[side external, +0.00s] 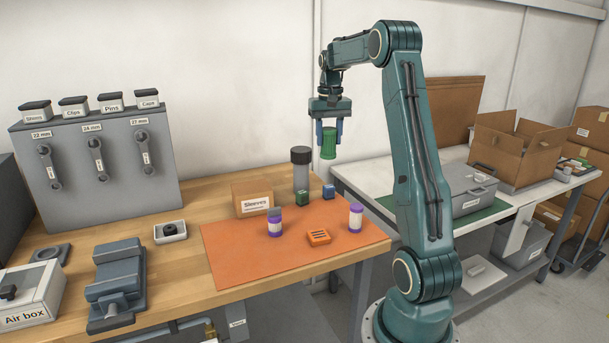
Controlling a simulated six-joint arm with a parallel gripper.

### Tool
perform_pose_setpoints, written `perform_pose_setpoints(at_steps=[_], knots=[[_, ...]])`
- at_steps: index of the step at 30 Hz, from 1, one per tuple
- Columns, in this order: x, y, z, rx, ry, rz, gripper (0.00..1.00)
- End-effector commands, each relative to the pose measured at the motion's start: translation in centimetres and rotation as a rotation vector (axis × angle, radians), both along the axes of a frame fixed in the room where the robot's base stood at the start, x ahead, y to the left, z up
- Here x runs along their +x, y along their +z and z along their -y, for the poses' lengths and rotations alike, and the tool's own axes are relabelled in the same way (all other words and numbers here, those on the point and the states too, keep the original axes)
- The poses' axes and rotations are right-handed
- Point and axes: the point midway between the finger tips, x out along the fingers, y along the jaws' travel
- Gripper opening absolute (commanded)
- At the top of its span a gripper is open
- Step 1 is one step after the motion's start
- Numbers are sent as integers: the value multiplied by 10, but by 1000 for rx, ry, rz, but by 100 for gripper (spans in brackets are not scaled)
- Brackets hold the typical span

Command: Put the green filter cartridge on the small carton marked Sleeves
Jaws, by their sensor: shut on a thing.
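My gripper (330,132) is shut on the green filter cartridge (328,143), a ribbed green cylinder held upright between its blue fingers. It hangs in the air above the back right of the orange mat, clear of everything below. The small carton marked Sleeves (253,205) is a brown box with a white label on its front. It stands on the wooden bench at the back left edge of the mat, left of and below my gripper. Its top shows no object on it.
A tall grey cylinder with a dark top (300,172) stands right of the carton. A vise (120,280) is at the left.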

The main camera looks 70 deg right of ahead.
Motion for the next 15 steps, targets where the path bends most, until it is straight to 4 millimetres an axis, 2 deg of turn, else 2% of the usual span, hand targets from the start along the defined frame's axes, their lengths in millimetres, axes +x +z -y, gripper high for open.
perform_pose_setpoints(at_steps=[5, 8, 15], knots=[[18, -2, 1, 1, 21, -1, 17], [36, -5, 1, 2, 41, -1, 17], [98, -14, -7, 0, 109, 0, 17]])
